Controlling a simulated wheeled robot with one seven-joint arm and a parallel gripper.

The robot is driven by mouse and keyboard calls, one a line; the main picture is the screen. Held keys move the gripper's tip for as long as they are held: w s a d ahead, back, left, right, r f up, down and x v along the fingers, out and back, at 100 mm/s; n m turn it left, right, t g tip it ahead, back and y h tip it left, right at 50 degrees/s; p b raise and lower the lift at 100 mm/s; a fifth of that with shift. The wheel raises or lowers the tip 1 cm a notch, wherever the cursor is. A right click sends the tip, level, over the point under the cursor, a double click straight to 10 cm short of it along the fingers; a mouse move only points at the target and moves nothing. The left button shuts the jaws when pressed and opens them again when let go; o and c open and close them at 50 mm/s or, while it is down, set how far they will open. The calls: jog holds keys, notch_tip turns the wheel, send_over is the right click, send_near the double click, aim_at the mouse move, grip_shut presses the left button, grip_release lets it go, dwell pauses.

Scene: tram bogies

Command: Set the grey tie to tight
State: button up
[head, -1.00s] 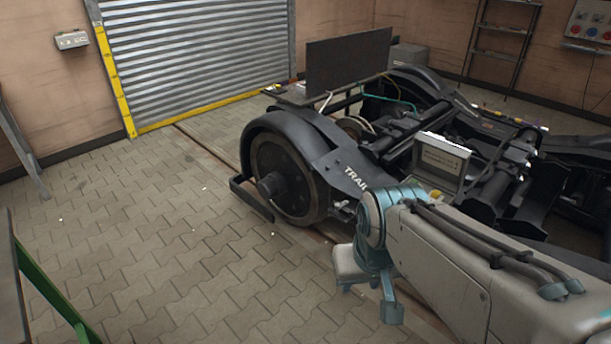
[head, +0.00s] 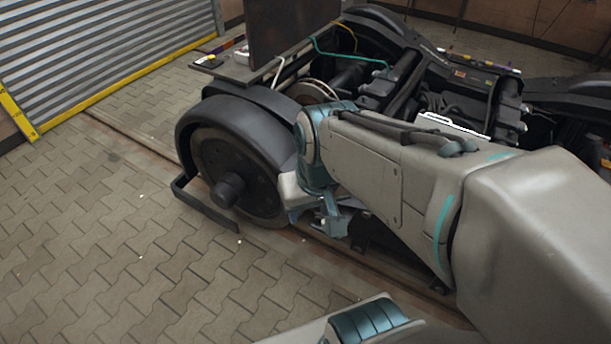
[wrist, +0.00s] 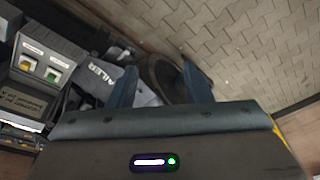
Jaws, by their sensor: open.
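I cannot pick out the grey tie in either current view. My gripper (wrist: 160,84) is open in the wrist view, with its two dark blue fingers spread and nothing visible between them. Beyond the fingers are the bogie's grey frame, lettered "AILER" (wrist: 103,72), and a dark round wheel (wrist: 161,75). In the head view my arm reaches across the bogie, and my gripper hangs beside the right side of the near wheel (head: 238,172). The arm hides part of the bogie frame there.
In the wrist view a grey box with a yellow and a green button (wrist: 42,64) stands at left, above a lettered panel (wrist: 22,101). A dark upright plate (head: 287,42) stands behind the wheel. Paved floor (head: 100,240) at left is clear.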

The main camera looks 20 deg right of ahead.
jog(key=w+f+m+g+y+b, duration=0.1)
jog(key=w+f+m+y+b, duration=0.2)
jog(key=f+m+y+b, duration=0.7)
jog(key=w+f+m+y+b, duration=0.1)
jog(key=w+f+m+b, duration=0.3)
jog(key=f, duration=1.2)
jog(key=w+d+f+m+t+h+b, duration=0.3)
jog(key=d+f+m+t+b, duration=0.5)
jog(key=d+f, duration=0.25)
jog(key=w+d+f+m+t+h+b, duration=0.25)
jog(key=d+f+m+t+b, duration=0.35)
jog(key=d+f+m+t, duration=0.35)
jog(key=shift+m+g+h, duration=0.45)
jog(key=shift+g+h, duration=0.1)
jog(key=shift+g, duration=0.2)
jog(key=b+x, duration=0.1)
jog(key=x, duration=0.3)
jog(key=f+b+x, duration=0.1)
jog(key=x, duration=0.4)
jog(key=b+x, duration=0.1)
jog(key=x, duration=0.3)
jog(key=shift+a+f, duration=0.3)
jog(key=shift+a, duration=0.1)
